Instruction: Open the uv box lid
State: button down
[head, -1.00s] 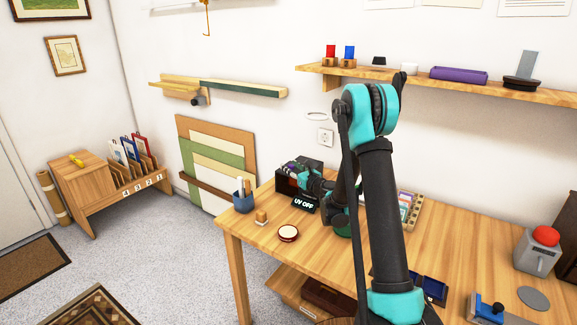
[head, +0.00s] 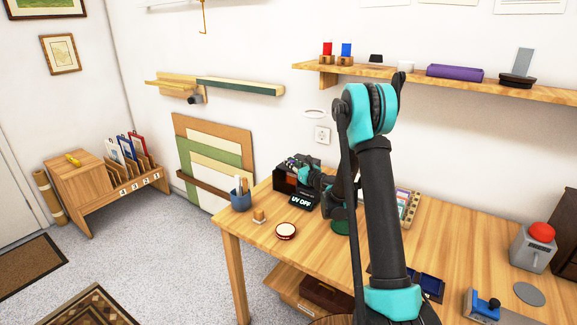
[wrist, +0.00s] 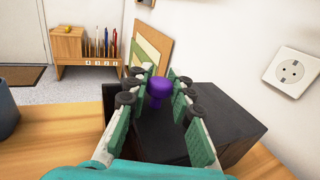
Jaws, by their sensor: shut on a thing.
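The black uv box (head: 284,183) stands at the back left of the wooden table, with a "UV OFF" sign (head: 303,201) in front of it. In the wrist view the box's black surface (wrist: 235,120) fills the middle right. A purple knob (wrist: 157,90) stands between the green finger pads of my gripper (wrist: 157,82), which is shut on it. In the head view my gripper (head: 302,165) is at the box top, partly hidden by my arm. I cannot tell clearly whether the lid is raised.
A blue cup with tools (head: 241,197) stands left of the box. A round red-rimmed piece (head: 286,231) and a small wooden stamp (head: 259,216) lie in front. A white wall with a socket (head: 322,135) is close behind. The right side holds a red-topped grey device (head: 535,247).

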jog(key=w+d, duration=0.2)
jog(key=w, duration=0.1)
jog(key=w+d, duration=0.1)
jog(key=w, duration=0.1)
jog(key=shift+w+d, duration=0.1)
jog(key=shift+d, duration=0.15)
jog(key=c, duration=1.3)
grip_release()
jog(key=v, duration=1.2)
